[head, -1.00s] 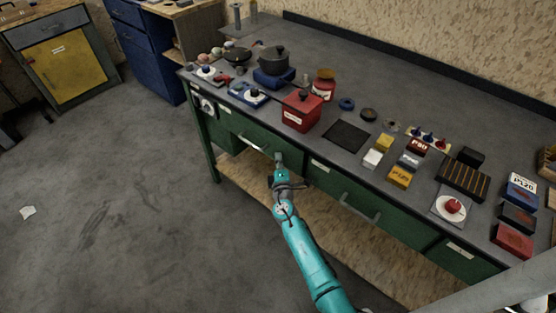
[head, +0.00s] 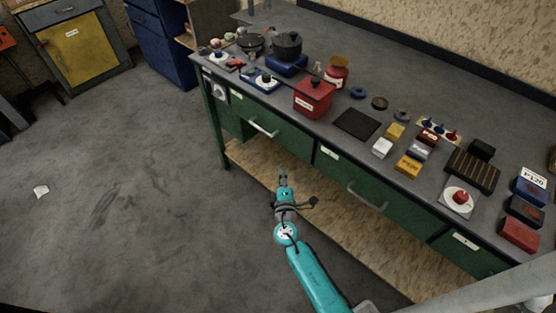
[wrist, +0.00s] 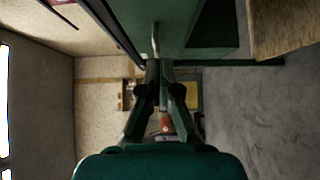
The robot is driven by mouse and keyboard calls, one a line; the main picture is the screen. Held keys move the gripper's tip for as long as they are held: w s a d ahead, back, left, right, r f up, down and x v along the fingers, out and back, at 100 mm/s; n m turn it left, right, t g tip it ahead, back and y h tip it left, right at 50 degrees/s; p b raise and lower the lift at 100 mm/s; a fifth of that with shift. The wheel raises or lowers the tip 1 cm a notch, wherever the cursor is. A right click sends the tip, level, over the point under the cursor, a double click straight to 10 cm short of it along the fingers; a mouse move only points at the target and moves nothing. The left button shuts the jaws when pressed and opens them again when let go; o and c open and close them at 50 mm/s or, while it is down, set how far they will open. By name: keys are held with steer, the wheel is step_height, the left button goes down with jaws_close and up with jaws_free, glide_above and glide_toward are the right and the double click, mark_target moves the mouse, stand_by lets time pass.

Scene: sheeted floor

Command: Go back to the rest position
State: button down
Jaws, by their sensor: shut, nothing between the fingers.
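My gripper (head: 282,174) is at the end of my teal arm, in front of the green workbench. It is shut and empty. In the head view it is below the left drawer handle (head: 263,128) and looks apart from it. In the wrist view the fingers (wrist: 158,66) are together at the centre, pointing away from the camera. A pale handle-like bar (wrist: 155,38) shows just beyond the fingertips there; I cannot tell the gap.
The bench top (head: 300,128) bears a red box (head: 313,98), a dark mat (head: 357,123), a dark pot (head: 287,46) and several small boxes. A wooden lower shelf (head: 330,223) runs under the drawers. The grey floor (head: 130,190) to the left is open, with a white scrap (head: 41,191).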

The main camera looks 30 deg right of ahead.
steer(key=shift+s+a, duration=0.1)
steer(key=shift+s, duration=0.1)
steer(key=s+a+f+m+g+y, duration=0.1)
steer(key=s+a+m+y, duration=0.15)
steer(key=s, duration=0.65)
steer(key=s+a+f+m+y, duration=0.1)
steer(key=s+a+f+y, duration=0.15)
steer(key=s, duration=0.65)
steer(key=s+a+f+m+g+y, duration=0.1)
steer(key=s+a, duration=0.2)
steer(key=s, duration=0.6)
steer(key=s+a+r+m+y, duration=0.2)
steer(key=s+r+m, duration=0.6)
steer(key=s+r, duration=0.9)
step_height(320, 180, up, 2)
steer(key=shift+s+a+r+t, duration=0.1)
steer(key=shift+s+a+t, duration=0.05)
steer(key=shift+a+t, duration=0.3)
